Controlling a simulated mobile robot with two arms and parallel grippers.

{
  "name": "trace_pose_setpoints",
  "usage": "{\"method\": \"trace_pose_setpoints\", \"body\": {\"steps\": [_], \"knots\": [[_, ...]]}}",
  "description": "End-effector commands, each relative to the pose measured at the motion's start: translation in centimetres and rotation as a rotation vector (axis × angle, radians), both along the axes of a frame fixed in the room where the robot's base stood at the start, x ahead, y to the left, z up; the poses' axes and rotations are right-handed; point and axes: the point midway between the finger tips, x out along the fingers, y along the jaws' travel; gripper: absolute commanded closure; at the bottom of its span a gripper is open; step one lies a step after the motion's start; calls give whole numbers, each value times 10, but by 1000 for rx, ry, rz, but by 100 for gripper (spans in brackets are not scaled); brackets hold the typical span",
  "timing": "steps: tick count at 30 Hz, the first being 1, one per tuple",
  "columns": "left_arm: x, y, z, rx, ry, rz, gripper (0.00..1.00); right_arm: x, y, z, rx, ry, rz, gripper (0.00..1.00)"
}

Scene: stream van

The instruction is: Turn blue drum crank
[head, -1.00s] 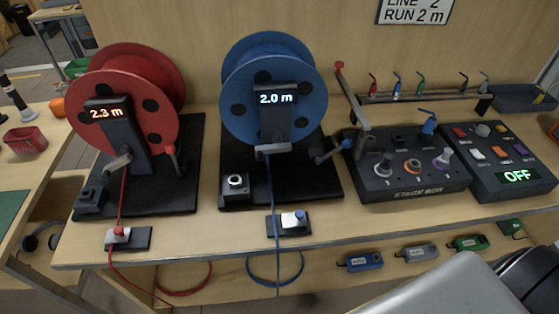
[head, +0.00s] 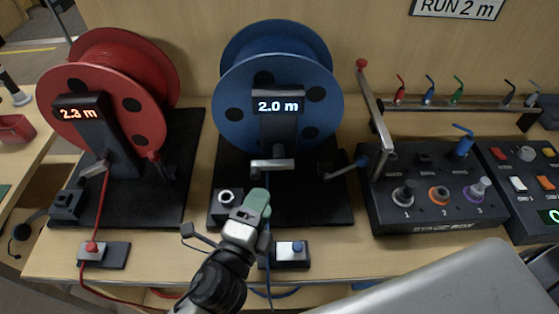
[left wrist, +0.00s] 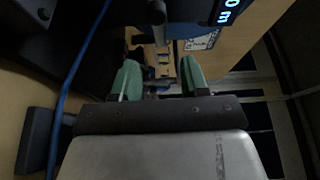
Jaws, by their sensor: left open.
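The blue drum (head: 275,80) stands upright on a black base, and its display (head: 279,106) reads 2.0 m. Its crank (head: 342,170), a dark arm with a blue-tipped end, sits at the drum's lower right. My left gripper (head: 258,203) with green fingertips is in front of the drum's base, left of the crank and apart from it. In the left wrist view my left gripper (left wrist: 161,78) is open with nothing between its fingers. A dark rod shows beyond the fingers there; I cannot tell which part it is. My right gripper is out of view.
The red drum (head: 105,100) stands at left, reading 2.3 m. A control box (head: 440,205) with knobs and a tall red-tipped lever (head: 372,100) stand right of the crank. A small button block (head: 291,253) is in front. Blue cable (left wrist: 68,85) hangs beside my left gripper.

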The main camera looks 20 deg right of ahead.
Motion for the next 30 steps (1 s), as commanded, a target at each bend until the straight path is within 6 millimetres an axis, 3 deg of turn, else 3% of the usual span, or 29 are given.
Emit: {"method": "trace_pose_setpoints", "body": {"steps": [12, 26, 30], "knots": [[59, -46, 3, -3, 3, 3, 55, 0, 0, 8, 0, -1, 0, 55], [71, -56, 2, -4, 5, 3, 55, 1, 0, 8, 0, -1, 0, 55], [71, -56, 2, -4, 5, 3, 74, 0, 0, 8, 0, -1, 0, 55]]}}
